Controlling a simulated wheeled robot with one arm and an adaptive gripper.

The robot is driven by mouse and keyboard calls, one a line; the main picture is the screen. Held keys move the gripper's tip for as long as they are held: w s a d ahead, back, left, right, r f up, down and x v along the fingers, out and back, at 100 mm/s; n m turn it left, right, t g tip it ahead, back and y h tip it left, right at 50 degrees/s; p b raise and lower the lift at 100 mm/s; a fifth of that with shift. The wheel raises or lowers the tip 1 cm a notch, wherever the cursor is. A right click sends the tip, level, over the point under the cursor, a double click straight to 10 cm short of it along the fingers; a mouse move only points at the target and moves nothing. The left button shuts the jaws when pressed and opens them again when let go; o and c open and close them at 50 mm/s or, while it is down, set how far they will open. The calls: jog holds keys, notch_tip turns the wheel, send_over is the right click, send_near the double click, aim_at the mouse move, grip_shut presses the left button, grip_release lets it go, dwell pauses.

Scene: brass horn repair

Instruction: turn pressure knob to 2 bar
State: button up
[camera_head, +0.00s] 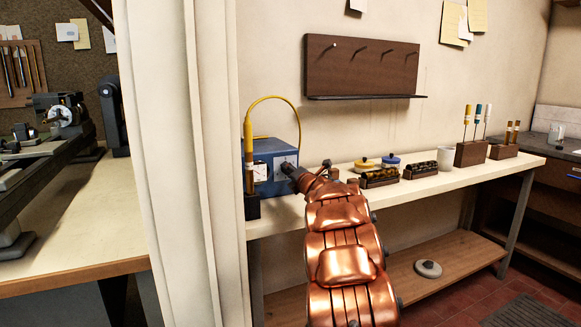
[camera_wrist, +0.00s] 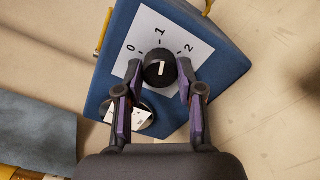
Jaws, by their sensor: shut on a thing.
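The pressure knob (camera_wrist: 160,70) is a round black knob on a blue box (camera_wrist: 228,68). A white plate (camera_wrist: 150,22) around it carries the marks 0, 1 and 2. The knob's white line stands nearly upright in the wrist view, in line with the 1 mark; 2 lies to its upper right. My gripper (camera_wrist: 159,78) is shut on the knob, one finger on each side. In the head view the blue box (camera_head: 262,152) stands on the bench, and my gripper (camera_head: 289,168) reaches its front and hides the knob.
A round gauge (camera_wrist: 138,117) on the box is partly behind the left finger. A yellow cable (camera_head: 272,98) arches from the box to a yellow-handled tool (camera_head: 248,150).

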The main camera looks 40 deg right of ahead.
jog(key=shift+f+m+p, duration=0.2)
jog(key=shift+m+p, duration=3.85)
jog(key=shift+m, duration=0.95)
jog(key=o, duration=0.9)
jog(key=shift+o, duration=1.3)
jog(key=shift+r, duration=0.1)
jog(key=shift+s, duration=0.15)
